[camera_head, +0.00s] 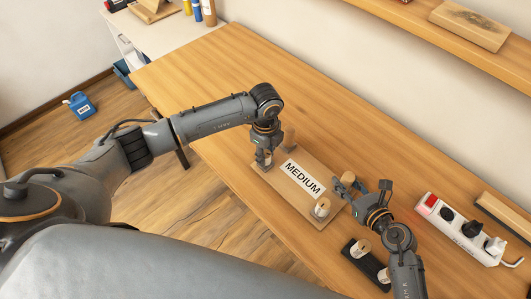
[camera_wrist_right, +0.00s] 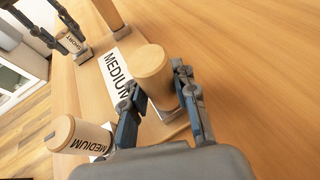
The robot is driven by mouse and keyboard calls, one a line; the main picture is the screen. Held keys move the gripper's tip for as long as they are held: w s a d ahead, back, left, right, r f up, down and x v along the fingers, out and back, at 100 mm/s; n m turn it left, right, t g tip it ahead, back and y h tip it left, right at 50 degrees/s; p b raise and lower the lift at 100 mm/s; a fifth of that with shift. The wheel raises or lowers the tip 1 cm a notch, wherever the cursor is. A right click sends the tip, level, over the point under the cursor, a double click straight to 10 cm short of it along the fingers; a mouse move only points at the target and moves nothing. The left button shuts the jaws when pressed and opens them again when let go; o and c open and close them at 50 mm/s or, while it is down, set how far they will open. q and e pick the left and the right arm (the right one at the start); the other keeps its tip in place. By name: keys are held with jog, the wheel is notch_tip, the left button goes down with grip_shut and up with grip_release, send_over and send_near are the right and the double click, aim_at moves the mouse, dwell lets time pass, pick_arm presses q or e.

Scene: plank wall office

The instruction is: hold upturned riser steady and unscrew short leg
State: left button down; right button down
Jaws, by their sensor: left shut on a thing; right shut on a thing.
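The upturned riser (camera_head: 283,184) is a wooden board lying on the table, with a white MEDIUM label and legs standing up at its corners. My left gripper (camera_head: 264,158) is shut on the short leg (camera_wrist_right: 71,43), whose SHORT marking shows in the right wrist view. My right gripper (camera_head: 343,186) is shut on a plain wooden leg (camera_wrist_right: 150,70) at the opposite end of the board. A leg marked MEDIUM (camera_wrist_right: 75,134) stands at the near corner, and another leg (camera_head: 289,136) at the back. The left fingers partly hide the short leg.
A black holder (camera_head: 352,253) with wooden legs sits close to my right arm. A white power strip (camera_head: 460,232) with plugs lies further right. The long wooden table (camera_head: 215,75) is clear behind the riser. A shelf (camera_head: 420,25) runs along the wall above.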

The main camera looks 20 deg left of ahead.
pick_arm(q)
jog(key=n, duration=0.5)
jog(key=c, duration=1.1)
grip_release()
